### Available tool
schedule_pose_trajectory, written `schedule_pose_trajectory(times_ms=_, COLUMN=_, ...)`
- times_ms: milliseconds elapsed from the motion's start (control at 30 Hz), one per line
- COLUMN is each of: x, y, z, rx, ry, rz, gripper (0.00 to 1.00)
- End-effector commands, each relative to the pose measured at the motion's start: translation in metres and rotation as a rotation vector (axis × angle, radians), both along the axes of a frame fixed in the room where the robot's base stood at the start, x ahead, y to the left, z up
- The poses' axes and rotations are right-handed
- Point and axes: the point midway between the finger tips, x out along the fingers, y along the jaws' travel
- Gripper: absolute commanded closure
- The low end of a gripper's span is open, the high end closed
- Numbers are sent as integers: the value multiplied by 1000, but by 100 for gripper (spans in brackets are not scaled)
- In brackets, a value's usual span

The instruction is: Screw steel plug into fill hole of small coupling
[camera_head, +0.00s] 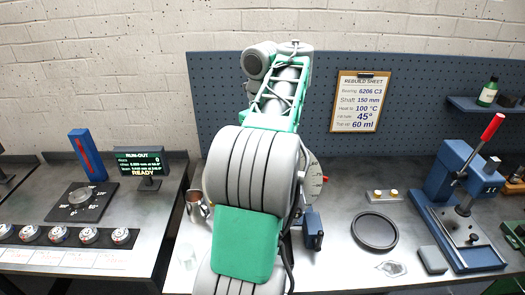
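My arm fills the middle of the view and covers much of the centre bench. My gripper is not visible; the arm hides that area. A pale round disc with marks (315,180) shows partly at the arm's right side, above a blue block-like part (313,231). I cannot tell whether this disc is the small coupling, and no fill hole can be made out. A small light tray (384,196) on the bench holds small brass-coloured and metallic pieces; I cannot tell whether one is the steel plug.
A metal jug (196,206) stands left of the arm. The left bench holds a run-out display (139,163) and several round gauges. A rebuild sheet (358,102) hangs behind.

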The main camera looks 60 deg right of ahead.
Motion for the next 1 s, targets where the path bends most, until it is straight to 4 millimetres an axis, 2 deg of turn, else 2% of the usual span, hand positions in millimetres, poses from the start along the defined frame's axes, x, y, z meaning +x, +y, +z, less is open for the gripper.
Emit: schedule_pose_trajectory(times_ms=1000, x=0, y=0, z=-7, rx=0, ry=0, rz=0, gripper=100)
